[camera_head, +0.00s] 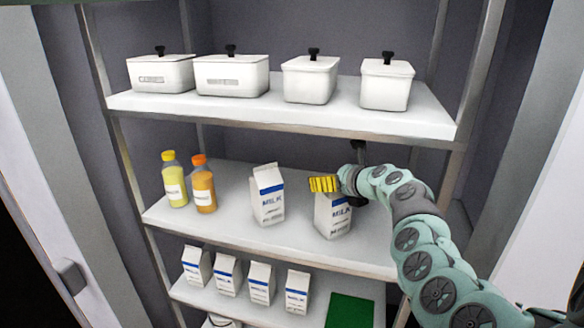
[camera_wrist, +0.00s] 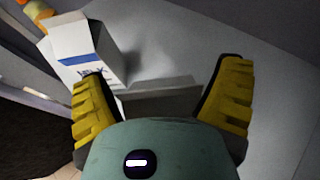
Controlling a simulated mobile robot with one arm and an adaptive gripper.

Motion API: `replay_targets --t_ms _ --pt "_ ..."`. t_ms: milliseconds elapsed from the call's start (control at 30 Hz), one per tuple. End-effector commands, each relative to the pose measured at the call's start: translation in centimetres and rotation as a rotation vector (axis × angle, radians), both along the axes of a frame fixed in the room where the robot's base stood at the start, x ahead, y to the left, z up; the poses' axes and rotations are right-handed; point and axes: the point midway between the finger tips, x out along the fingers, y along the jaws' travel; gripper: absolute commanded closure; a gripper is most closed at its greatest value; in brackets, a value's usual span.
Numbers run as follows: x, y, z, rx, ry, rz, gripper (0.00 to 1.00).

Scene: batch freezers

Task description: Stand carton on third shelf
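A white milk carton with a blue band (camera_head: 333,216) stands upright on the middle visible shelf (camera_head: 290,238). My gripper (camera_head: 325,184) is at its top, and a yellow finger hides part of that top. In the wrist view my gripper (camera_wrist: 162,100) has its two yellow fingers wide apart. A grey-white edge (camera_wrist: 158,96), apparently the top of this carton, shows between them with gaps on both sides. A second milk carton (camera_head: 267,195) stands upright to the left on the same shelf. It also shows at the upper left of the wrist view (camera_wrist: 84,55).
A yellow bottle (camera_head: 174,182) and an orange bottle (camera_head: 203,187) stand left on this shelf. Several lidded white boxes (camera_head: 232,78) fill the shelf above. The lower shelf holds several cartons in a row, such as one (camera_head: 297,291) beside a green mat (camera_head: 350,311).

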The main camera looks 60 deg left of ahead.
Motion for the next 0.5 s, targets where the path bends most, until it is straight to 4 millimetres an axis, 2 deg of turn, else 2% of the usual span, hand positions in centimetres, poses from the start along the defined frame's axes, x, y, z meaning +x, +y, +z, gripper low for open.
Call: replay_targets --t_ms 67,500 --pt "0.05 -0.04 -0.03 -0.001 0.001 -0.001 0.0" --pt "-0.13 -0.19 0.35 0.003 0.001 0.002 0.0"
